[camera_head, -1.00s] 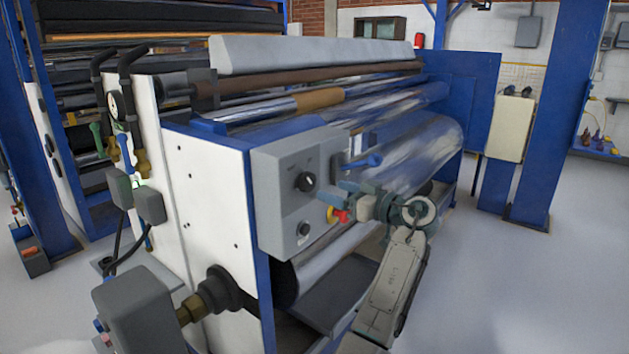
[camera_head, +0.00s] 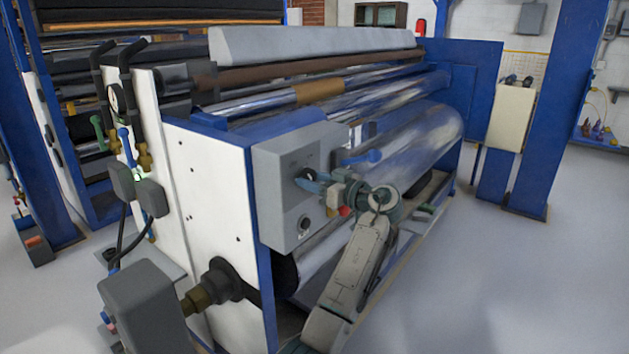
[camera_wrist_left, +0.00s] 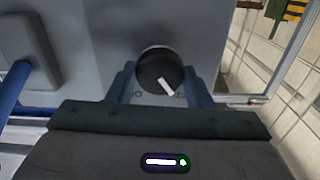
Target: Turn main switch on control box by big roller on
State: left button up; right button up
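The grey control box (camera_head: 270,185) is mounted on the near end of the machine, by the big film-wrapped roller (camera_head: 425,145). The main switch is a round black knob (camera_wrist_left: 160,66) with a white pointer line, which slants to the lower right in the left wrist view. Labels beside it are partly hidden. My left gripper (camera_head: 312,182) is at the box front. In the left wrist view its two blue fingers (camera_wrist_left: 161,84) stand apart on either side of the knob, with small gaps showing. My right gripper is not in view.
A second, lower knob (camera_head: 304,224) sits on the box below the gripper. A red part (camera_head: 345,211) shows beside the gripper, partly hidden. A blue lever (camera_head: 362,158) sticks out to the right of the box. Open floor (camera_head: 480,280) lies to the right.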

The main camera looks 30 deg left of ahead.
pick_arm(q)
jog(key=shift+m, duration=0.4)
jog(key=shift+c, duration=0.3)
jog(key=m+b, duration=0.1)
jog(key=m, duration=0.5)
jog(key=shift+r+m, duration=0.1)
jog(key=shift+m, duration=0.2)
jog(key=m+p, duration=0.1)
jog(key=m, duration=0.2)
jog(key=shift+m+p, duration=0.8)
jog(key=shift+m, duration=0.9)
